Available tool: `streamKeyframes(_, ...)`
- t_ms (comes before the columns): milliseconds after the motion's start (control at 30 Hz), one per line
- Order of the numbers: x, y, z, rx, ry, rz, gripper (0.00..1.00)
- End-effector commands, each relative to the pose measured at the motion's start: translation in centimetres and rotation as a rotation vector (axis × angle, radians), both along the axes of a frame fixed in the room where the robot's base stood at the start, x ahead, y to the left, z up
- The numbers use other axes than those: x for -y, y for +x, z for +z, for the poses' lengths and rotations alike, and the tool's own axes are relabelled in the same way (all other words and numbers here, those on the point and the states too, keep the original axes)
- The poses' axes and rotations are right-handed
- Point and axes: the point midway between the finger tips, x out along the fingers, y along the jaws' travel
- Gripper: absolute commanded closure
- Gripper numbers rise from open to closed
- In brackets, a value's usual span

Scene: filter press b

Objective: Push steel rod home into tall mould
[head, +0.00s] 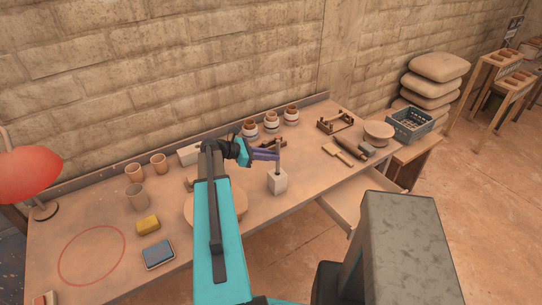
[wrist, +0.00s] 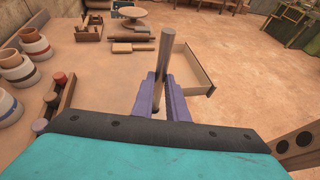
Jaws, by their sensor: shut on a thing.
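The steel rod (head: 279,162) stands upright above the tall mould (head: 277,184), a pale block on the table. Its lower end meets the mould's top in the head view; how deep it sits inside I cannot tell. My gripper (head: 275,155) comes from the left with its purple fingers shut on the rod. In the wrist view the grey rod (wrist: 165,52) rises from between the fingers of my gripper (wrist: 160,88), leaning slightly right in the picture. The mould is hidden in that view.
An open drawer (head: 345,208) juts from the table's front, right of the mould. Banded jars (head: 271,122) stand behind. A yellow sponge (head: 148,224) and cups (head: 137,197) are left.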

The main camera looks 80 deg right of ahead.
Motion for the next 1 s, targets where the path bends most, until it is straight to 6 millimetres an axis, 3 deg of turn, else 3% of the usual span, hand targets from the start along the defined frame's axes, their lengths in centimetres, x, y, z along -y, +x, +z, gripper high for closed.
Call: streamKeyframes(1000, 0.0, 0.0, -1.7, -0.001, 0.0, 0.0, 1.0)
